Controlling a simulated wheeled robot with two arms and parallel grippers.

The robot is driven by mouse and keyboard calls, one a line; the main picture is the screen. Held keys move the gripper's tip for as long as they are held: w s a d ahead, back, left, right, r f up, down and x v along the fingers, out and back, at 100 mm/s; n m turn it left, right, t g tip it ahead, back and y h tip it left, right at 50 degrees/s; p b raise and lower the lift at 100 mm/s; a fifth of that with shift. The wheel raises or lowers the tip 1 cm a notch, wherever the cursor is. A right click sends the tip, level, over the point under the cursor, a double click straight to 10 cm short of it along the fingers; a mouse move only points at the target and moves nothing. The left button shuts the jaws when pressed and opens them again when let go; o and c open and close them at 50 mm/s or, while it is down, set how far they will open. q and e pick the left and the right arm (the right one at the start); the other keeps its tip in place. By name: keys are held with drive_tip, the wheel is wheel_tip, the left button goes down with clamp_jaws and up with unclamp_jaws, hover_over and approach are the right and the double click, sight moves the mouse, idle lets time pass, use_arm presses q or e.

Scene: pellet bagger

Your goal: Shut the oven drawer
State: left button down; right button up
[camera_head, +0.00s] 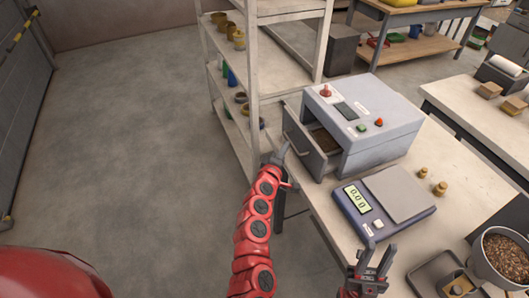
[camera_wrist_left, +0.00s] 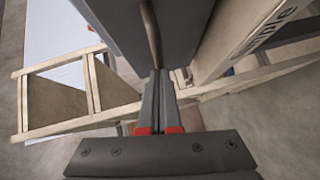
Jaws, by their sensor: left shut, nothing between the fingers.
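The grey-blue oven (camera_head: 375,122) stands on the workbench, with a red knob and buttons on top. Its drawer (camera_head: 304,145) is pulled out to the left, with dark contents partly showing. My left gripper (camera_head: 281,153) is shut and empty, right beside the drawer's front. In the left wrist view, the shut fingers (camera_wrist_left: 160,92) point at the grey drawer front (camera_wrist_left: 118,28), close to the lower end of its bar handle (camera_wrist_left: 152,35). I cannot tell whether they touch. My right gripper (camera_head: 375,258) is open and empty, low over the bench near the scale.
A scale (camera_head: 397,194) stands in front of the oven, with small brass weights (camera_head: 431,181) to its right. A bowl of pellets (camera_head: 503,255) and a tray (camera_head: 428,273) are at the lower right. A shelf rack (camera_head: 255,75) stands behind the drawer. The floor at left is clear.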

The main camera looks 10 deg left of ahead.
sight(303, 143)
use_arm(q)
drive_tip(key=w+d, duration=0.2)
drive_tip(key=d, duration=0.1)
drive_tip(key=shift+w+d+p, duration=0.2)
drive_tip(key=shift+d+p, duration=0.1)
drive_tip(key=shift+p, duration=0.05)
drive_tip(key=shift+w+d+r, duration=0.1)
drive_tip(key=shift+w+d, duration=0.5)
drive_tip(key=shift+d, duration=0.35)
drive_tip(key=shift+d, duration=0.1)
